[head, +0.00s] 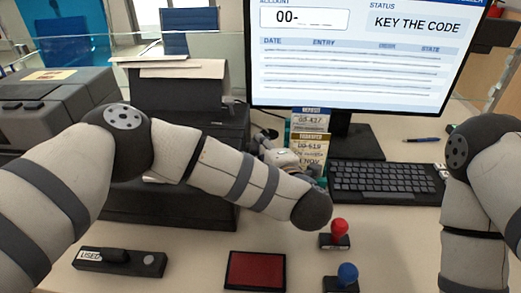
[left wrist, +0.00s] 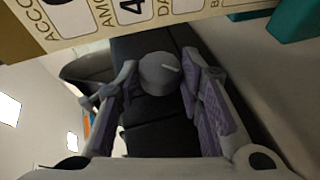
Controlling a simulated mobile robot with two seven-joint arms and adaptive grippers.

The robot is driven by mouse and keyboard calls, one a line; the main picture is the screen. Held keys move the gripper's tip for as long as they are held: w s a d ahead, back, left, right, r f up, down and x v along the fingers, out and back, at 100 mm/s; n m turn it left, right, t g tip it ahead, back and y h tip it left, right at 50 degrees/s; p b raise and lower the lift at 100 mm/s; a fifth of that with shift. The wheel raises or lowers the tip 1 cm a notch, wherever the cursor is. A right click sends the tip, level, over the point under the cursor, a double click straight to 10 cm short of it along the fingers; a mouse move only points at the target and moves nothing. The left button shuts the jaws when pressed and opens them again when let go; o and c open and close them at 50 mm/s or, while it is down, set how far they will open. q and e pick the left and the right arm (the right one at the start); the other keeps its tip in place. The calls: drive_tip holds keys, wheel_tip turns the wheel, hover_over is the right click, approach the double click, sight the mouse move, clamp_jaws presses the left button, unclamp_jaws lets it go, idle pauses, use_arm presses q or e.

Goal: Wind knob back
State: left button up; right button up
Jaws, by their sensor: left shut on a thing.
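A round grey knob (left wrist: 160,75) with a pale line on its face shows in the left wrist view, between my left gripper's purple-padded fingers. My left gripper (left wrist: 158,88) is shut on the knob. In the head view my left gripper (head: 283,158) is partly hidden behind my own forearm, beside the standing cards, and the knob cannot be made out. My right arm comes in at the right edge of the head view, but its gripper is not visible.
A tan printed card (left wrist: 110,22) hangs close to the left fingers. A monitor (head: 360,60) reads "KEY THE CODE", with a keyboard (head: 385,182) below. A red stamp (head: 338,232), blue stamp (head: 346,275), red pad (head: 256,271) and "USED" stamp block (head: 120,262) lie in front.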

use_arm(q)
drive_tip(key=shift+r, duration=0.1)
drive_tip(key=g, duration=0.1)
drive_tip(key=m+g, duration=0.1)
drive_tip(key=g, duration=0.1)
drive_tip(key=shift+w+r+h, duration=0.2)
drive_tip(key=shift+r+h, duration=0.1)
drive_tip(key=shift+r, duration=0.05)
drive_tip(key=shift+w+r+m+g+h, duration=0.15)
drive_tip(key=shift+m+g, duration=0.1)
drive_tip(key=shift+g, duration=0.6)
drive_tip(key=shift+w+r+m+g+h, duration=0.15)
drive_tip(key=shift+m+g, duration=0.1)
drive_tip(key=shift+g, duration=0.6)
drive_tip(key=shift+s+f, duration=0.1)
drive_tip(key=o, duration=1.2)
drive_tip(key=shift+c, duration=0.2)
drive_tip(key=v, duration=1.2)
